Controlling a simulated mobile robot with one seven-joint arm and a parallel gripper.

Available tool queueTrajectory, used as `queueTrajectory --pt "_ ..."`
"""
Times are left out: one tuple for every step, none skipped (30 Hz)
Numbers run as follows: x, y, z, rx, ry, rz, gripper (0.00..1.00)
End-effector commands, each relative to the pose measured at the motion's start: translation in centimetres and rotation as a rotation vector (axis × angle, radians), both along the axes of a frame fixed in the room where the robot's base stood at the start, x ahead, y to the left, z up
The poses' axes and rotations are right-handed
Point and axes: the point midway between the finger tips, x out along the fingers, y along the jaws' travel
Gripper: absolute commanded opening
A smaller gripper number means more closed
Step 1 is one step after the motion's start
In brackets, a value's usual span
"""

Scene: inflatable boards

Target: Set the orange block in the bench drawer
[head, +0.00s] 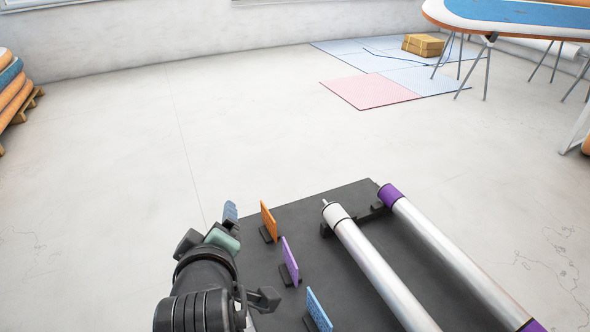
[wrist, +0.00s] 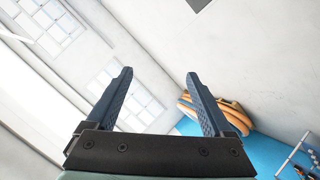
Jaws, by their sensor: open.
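I see no orange block that I can be sure of, and no bench drawer shows in either view. My gripper (wrist: 159,75) is open and empty in the wrist view, its two blue ribbed fingers wide apart and tilted toward the windows and wall. In the head view my gripper (head: 230,214) is at the lower left, beside a dark deck (head: 345,195). A thin orange panel (head: 268,221) stands upright in a small black holder on that deck, just right of my gripper and apart from it.
Purple (head: 290,262) and blue (head: 318,311) panels and two silver tubes (head: 385,270) are on the deck. Stacked boards (head: 12,88) lie at left. A board on trestles (head: 520,17) stands at back right, near floor mats (head: 370,91) and a tan box (head: 423,45). The middle floor is clear.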

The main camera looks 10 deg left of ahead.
Motion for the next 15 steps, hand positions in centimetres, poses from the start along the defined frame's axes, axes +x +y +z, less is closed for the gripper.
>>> queueTrajectory --pt "1.4 -1.8 5.1 0.113 -0.113 -0.072 0.86" --pt "1.9 -2.9 7.9 0.184 -0.177 -0.109 0.86" --pt "2.2 -4.3 11.8 0.278 -0.265 -0.15 0.86" --pt "2.2 -5.5 14.6 0.349 -0.331 -0.176 0.86" --pt "2.0 -6.7 17.5 0.42 -0.398 -0.198 0.86" --pt "1.4 -8.3 21.1 0.511 -0.488 -0.219 0.86" --pt "0.8 -9.5 23.7 0.576 -0.552 -0.229 0.86" --pt "0.0 -10.6 26.2 0.64 -0.616 -0.233 0.86" --pt "-1.3 -12.0 29.2 0.717 -0.697 -0.233 0.86" --pt "-2.3 -12.9 31.1 0.769 -0.752 -0.228 0.86" --pt "-3.4 -13.7 32.9 0.818 -0.804 -0.22 0.86" --pt "-4.8 -14.6 34.9 0.874 -0.865 -0.206 0.86" --pt "-5.8 -15.2 36.3 0.91 -0.906 -0.193 0.86" --pt "-6.7 -15.7 37.3 0.941 -0.939 -0.181 0.86" --pt "-7.8 -16.2 38.5 0.976 -0.978 -0.166 0.86"
